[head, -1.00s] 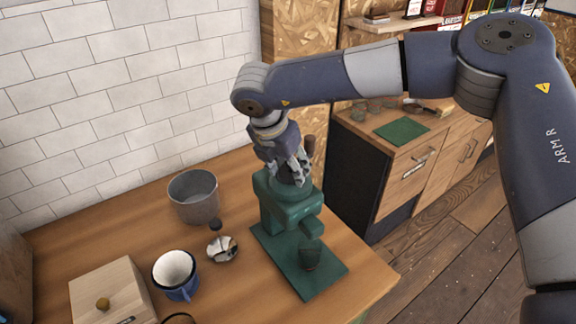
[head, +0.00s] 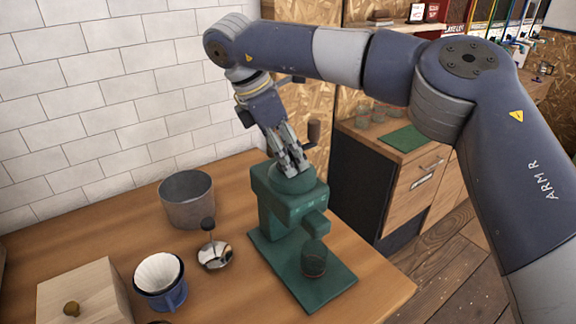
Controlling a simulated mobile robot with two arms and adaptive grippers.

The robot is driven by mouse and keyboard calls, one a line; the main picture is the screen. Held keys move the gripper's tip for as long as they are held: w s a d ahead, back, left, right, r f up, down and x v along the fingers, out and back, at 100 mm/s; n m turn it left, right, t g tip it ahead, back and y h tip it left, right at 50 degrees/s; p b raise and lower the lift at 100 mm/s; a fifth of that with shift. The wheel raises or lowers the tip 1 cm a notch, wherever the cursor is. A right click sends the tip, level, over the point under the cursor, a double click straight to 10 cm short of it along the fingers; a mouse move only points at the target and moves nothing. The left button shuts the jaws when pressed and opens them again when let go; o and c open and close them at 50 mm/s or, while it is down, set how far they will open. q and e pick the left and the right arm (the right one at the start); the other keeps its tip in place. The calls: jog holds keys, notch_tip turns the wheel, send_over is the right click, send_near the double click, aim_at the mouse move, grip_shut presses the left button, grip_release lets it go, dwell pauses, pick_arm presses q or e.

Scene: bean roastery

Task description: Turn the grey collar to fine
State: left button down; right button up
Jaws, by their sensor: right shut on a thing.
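A green grinder (head: 290,205) stands on its flat green base near the right end of the wooden table. My right gripper (head: 290,170) comes down onto the top of the grinder and is shut on the collar there. Small pale marks show on the grinder's front, too small to read. A small greenish cup (head: 313,259) stands under the spout. My left gripper is not in view.
A grey metal pot (head: 187,201) stands left of the grinder. A scoop-like metal piece with a dark knob (head: 214,254), a blue cup with a white filter (head: 161,279) and a wooden box (head: 85,297) stand nearer. The table's right edge is close to the grinder base.

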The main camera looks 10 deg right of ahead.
jog(key=m+g, duration=0.1)
jog(key=m, duration=0.1)
jog(key=shift+w+m, duration=0.15)
jog(key=shift+m, duration=0.15)
jog(key=shift+m+g, duration=0.4)
jog(key=shift+m, duration=0.6)
jog(key=o, duration=1.1)
jog(key=shift+w, duration=0.1)
